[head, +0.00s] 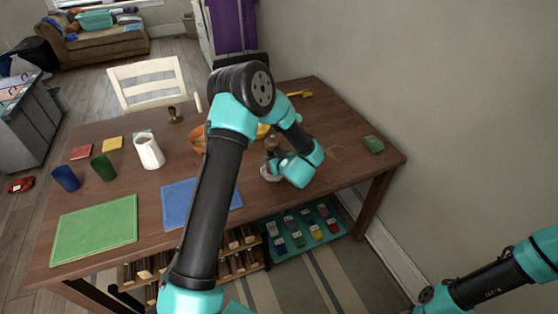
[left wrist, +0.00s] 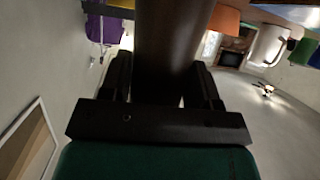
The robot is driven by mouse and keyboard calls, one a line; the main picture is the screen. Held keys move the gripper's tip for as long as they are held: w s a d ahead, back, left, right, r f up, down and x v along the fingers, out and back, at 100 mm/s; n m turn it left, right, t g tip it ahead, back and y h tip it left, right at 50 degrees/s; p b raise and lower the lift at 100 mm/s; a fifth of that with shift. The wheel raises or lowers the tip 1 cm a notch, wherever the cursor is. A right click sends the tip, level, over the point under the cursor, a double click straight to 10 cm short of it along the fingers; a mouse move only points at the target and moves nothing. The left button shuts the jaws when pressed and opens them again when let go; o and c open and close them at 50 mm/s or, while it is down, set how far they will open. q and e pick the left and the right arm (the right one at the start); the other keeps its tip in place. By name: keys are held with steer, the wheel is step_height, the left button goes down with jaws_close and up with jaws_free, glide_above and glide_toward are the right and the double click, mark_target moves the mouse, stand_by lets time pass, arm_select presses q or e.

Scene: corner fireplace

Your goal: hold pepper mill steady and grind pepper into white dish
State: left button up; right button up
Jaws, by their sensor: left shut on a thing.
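My left gripper (head: 272,153) is at the right part of the wooden table, shut on the brown pepper mill (head: 271,141). In the left wrist view the mill (left wrist: 172,40) is a dark brown shaft between the two fingers of the gripper (left wrist: 165,85). A small white dish (head: 266,175) shows just below and left of the gripper, partly hidden by it. I cannot tell whether the mill's base touches the dish or is above it. My right arm comes in at the lower right, and its gripper is out of view.
The wooden table (head: 340,165) has a green sponge-like block (head: 373,144) at right. An orange bowl (head: 198,138) is partly behind my left arm. A white pitcher (head: 149,151), blue cup (head: 66,178), green cup (head: 103,167), green mat (head: 95,230) and blue mat (head: 184,204) stand left.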

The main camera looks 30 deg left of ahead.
arm_select(q)
steer(key=shift+f, duration=0.25)
stand_by(0.3)
steer(key=shift+f, duration=0.5)
steer(key=shift+f, duration=0.3)
stand_by(0.4)
steer(key=o, duration=1.2)
steer(key=shift+o, duration=1.3)
